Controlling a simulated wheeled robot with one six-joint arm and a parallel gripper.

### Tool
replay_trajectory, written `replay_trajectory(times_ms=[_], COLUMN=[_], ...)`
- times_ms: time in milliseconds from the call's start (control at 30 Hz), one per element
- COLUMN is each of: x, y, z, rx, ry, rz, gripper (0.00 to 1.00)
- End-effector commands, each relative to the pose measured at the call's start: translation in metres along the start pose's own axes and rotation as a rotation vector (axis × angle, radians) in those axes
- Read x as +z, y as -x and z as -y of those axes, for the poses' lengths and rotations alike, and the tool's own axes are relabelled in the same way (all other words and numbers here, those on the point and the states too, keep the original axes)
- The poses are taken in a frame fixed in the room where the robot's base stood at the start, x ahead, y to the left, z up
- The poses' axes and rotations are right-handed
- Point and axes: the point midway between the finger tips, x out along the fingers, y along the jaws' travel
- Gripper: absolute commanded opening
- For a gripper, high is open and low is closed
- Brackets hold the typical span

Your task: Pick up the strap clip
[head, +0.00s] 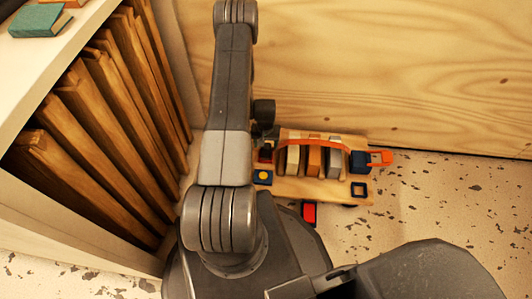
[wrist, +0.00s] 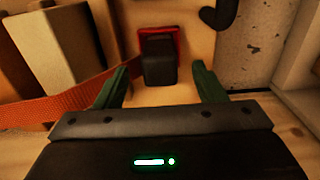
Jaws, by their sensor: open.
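In the wrist view, a black block (wrist: 159,66) with a red plate (wrist: 168,38) behind it looks like the strap clip. It stands on a pale wooden board (wrist: 143,97). My gripper (wrist: 160,72) is open, with one dark green finger on each side of the block; I cannot tell whether either touches it. In the head view the dark red clip (head: 265,153) shows at the strap's left end, and my arm hides most of the gripper.
The board (head: 300,187) carries several upright blocks under the orange strap (head: 312,142). An orange loop (head: 381,158) sits at its right end. A plywood wall (head: 390,70) stands behind, and a shelf of wooden slats (head: 95,110) on the left. Speckled floor (head: 450,200) is clear at right.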

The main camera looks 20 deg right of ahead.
Motion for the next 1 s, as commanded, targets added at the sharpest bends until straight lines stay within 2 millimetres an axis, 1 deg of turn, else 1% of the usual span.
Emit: replay_trajectory(times_ms=[133,300,400,467,667,700,767,900,933,1000], x=[-0.001,-0.005,-0.005,-0.005,-0.005,-0.005,-0.005,-0.005,-0.005,-0.005], y=[-0.011,-0.038,-0.05,-0.053,-0.052,-0.052,-0.052,-0.052,-0.052,-0.051], z=[0.0,-0.001,-0.001,-0.001,-0.001,-0.001,-0.001,-0.001,-0.001,-0.001], rx=[0.0,0.0,0.0,0.0,0.0,0.0,0.0,0.0,0.0,0.0], ry=[0.0,0.0,0.0,0.0,0.0,0.0,0.0,0.0,0.0,0.0], rz=[0.0,0.001,0.001,0.0,0.0,0.0,0.0,0.0,0.0,0.0], gripper=[0.64,0.64,0.64,0.64,0.64,0.56,0.44,0.17,0.14,0.14])
